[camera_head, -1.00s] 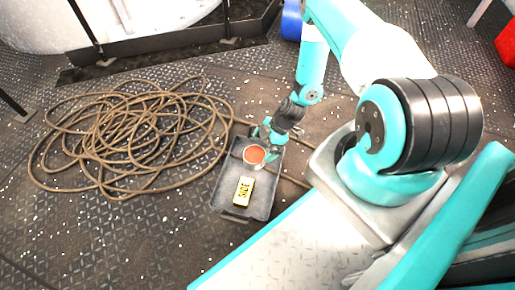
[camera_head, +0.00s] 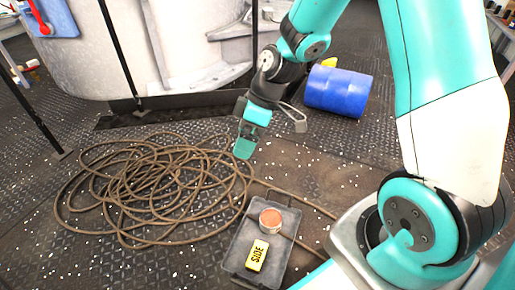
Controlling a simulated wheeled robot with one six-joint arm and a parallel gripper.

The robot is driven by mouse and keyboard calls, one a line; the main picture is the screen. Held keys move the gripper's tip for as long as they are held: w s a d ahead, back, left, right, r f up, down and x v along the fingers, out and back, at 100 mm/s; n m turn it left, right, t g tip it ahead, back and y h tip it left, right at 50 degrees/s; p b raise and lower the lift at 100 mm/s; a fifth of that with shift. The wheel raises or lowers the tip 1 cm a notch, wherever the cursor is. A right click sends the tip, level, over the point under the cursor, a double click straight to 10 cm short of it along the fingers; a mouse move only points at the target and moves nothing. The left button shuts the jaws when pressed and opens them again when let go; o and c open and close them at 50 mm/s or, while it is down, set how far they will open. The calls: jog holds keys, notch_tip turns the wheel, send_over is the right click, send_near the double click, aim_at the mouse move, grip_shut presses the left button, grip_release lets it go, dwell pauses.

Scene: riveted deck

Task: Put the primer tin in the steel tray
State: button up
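The primer tin (camera_head: 270,218), a short round tin with an orange-red top, stands upright inside the steel tray (camera_head: 236,246), near its far end. The tray is a shallow grey rectangle on the deck. My gripper (camera_head: 243,150) is up and beyond the tray, apart from the tin, with nothing seen in it. It is seen side-on and its fingers overlap, so their gap does not show.
A yellow block with black lettering (camera_head: 257,255) lies in the tray, nearer than the tin. A tangled brown rope (camera_head: 150,190) covers the deck to the left, and a strand runs past the tray. A blue drum (camera_head: 338,92) lies behind my gripper.

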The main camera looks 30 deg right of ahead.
jog(key=s+a+r+m, duration=0.2)
jog(key=s+a+r, duration=0.2)
jog(key=s+r, duration=0.3)
jog(key=s+a+r+m+h, duration=0.1)
jog(key=s+a+r, duration=0.3)
jog(key=s+r, duration=0.4)
jog(key=s, duration=0.3)
jog(key=shift+s+m, duration=0.2)
jog(key=shift+m, duration=0.2)
jog(key=shift+r, duration=0.1)
